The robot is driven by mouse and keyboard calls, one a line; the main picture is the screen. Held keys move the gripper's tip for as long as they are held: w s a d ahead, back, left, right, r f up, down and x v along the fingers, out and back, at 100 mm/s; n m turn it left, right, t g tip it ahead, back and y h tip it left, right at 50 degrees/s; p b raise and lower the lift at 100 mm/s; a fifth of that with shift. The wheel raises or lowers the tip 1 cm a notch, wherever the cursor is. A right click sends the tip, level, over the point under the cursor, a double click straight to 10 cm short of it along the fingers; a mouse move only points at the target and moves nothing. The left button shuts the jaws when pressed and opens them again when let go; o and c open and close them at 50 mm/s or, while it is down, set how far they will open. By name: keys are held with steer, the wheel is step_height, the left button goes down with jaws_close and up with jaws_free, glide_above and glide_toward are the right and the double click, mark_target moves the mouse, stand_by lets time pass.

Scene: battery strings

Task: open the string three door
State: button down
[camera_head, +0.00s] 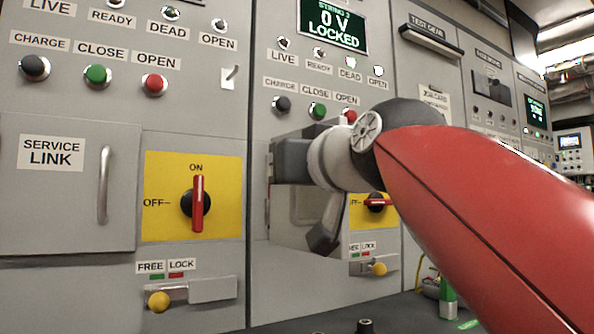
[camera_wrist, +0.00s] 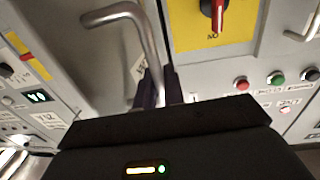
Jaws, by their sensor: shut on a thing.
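The grey service door (camera_head: 296,215) on the middle cabinet is partly behind my arm. Its lower edge slants, so it appears ajar, though I cannot tell how far. My gripper (camera_head: 325,238) is at this door. In the wrist view it is shut on the bent metal door handle (camera_wrist: 146,35); the grip itself is partly hidden. The display above (camera_head: 332,25) reads 0 V LOCKED; its string number is hard to read. The red rotary switch (camera_head: 376,202) beside the door lies sideways, toward OFF. The yellow latch knob (camera_head: 379,269) sits nearer the LOCK end.
The left cabinet has a closed SERVICE LINK door (camera_head: 50,205), a handle (camera_head: 104,185), and a rotary switch (camera_head: 197,203) upright at ON. Its yellow latch knob (camera_head: 158,302) is at the FREE end. More cabinets continue at the right, behind my red arm.

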steer(key=c, duration=1.6)
jaws_free()
steer(key=b+v, duration=0.1)
steer(key=v, duration=0.6)
steer(key=shift+s+d, duration=0.2)
steer(key=shift+s, duration=0.15)
